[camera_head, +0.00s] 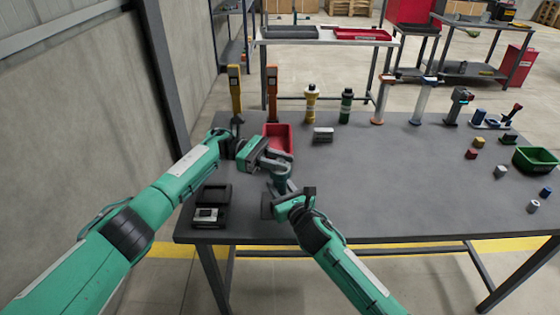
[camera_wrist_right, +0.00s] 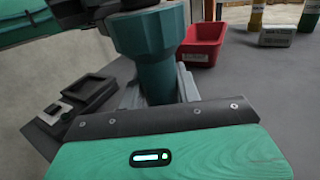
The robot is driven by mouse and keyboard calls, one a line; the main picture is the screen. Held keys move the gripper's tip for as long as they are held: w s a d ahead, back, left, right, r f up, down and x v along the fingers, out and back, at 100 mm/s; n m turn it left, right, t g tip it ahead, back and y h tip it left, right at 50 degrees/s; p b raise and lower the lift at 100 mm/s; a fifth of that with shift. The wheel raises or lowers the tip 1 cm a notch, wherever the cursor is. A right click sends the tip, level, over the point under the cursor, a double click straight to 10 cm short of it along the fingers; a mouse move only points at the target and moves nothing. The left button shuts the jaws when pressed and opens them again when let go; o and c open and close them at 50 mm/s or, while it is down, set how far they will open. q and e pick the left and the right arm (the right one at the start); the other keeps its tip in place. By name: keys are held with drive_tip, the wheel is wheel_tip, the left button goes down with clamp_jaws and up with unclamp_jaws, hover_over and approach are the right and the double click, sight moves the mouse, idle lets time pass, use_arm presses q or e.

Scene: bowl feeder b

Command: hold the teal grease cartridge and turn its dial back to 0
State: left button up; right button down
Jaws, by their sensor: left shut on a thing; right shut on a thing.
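The teal grease cartridge (camera_head: 281,183) is held upright above the table, near the table's front left. In the right wrist view the cartridge (camera_wrist_right: 150,42) has a wide upper part and a narrower lower part. My right gripper (camera_head: 285,191) is shut on the narrower part, with a grey finger on each side. My left gripper (camera_head: 276,166) is shut at the top end of the cartridge. Its dial is hidden behind the left gripper, so I cannot read its setting. Dark parts cover the cartridge's top in the wrist view.
A red bin (camera_head: 290,140) stands just behind the grippers. A black tray unit (camera_head: 210,216) lies at the front left. Upright tools and bottles (camera_head: 310,104) line the back edge. A green bin (camera_head: 535,161) and small parts are at the right. The middle of the table is clear.

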sight(280, 160)
use_arm(q)
drive_tip(key=shift+a+m+g+y, duration=0.1)
drive_tip(key=shift+m+g+y, duration=0.3)
drive_tip(key=shift+m+g, duration=0.3)
drive_tip(key=o, duration=1)
drive_tip(key=shift+c, duration=0.2)
wheel_tip(280, 160, up, 10)
